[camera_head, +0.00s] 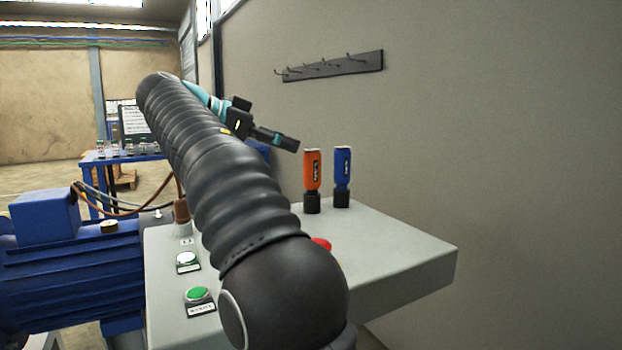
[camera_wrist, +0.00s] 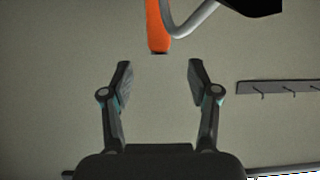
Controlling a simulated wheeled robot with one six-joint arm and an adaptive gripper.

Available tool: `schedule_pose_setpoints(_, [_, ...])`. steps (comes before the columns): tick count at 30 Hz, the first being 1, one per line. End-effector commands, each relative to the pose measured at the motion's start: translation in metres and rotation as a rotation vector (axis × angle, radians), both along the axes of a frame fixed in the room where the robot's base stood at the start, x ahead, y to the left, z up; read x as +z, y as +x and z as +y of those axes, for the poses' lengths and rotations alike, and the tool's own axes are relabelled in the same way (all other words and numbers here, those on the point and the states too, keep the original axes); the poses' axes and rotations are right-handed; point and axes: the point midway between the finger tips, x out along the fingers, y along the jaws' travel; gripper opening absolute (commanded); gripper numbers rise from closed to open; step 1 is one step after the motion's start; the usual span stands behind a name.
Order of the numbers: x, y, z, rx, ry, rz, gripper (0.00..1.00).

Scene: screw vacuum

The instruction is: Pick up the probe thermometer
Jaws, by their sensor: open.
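Two upright handheld devices stand on the grey console top (camera_head: 405,245): an orange one (camera_head: 312,170) and a blue one (camera_head: 343,165), each with a black lower part. I cannot tell for certain which is the probe thermometer; their labels are too small to read. My gripper (camera_head: 288,143) is up and to the left of the orange device in the head view. In the wrist view my gripper (camera_wrist: 160,68) is open with nothing between its fingers. The orange body (camera_wrist: 157,28) shows beyond the fingertips, partly cut off at the top, with a grey curved piece beside it.
A blue motor (camera_head: 75,262) is at left. A dark hook rack (camera_head: 330,67) hangs on the wall. The console's right side is clear.

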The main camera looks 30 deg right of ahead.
Motion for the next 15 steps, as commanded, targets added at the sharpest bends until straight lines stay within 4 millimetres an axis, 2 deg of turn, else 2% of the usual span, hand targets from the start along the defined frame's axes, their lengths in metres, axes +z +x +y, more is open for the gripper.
schedule_pose_setpoints(3, [-0.006, 0.000, -0.015, -0.002, 0.000, 0.000, 0.60])
schedule_pose_setpoints(11, [-0.012, 0.000, -0.030, -0.001, 0.000, -0.001, 0.60])
schedule_pose_setpoints(15, [-0.020, 0.000, -0.049, -0.002, 0.000, 0.000, 0.60])
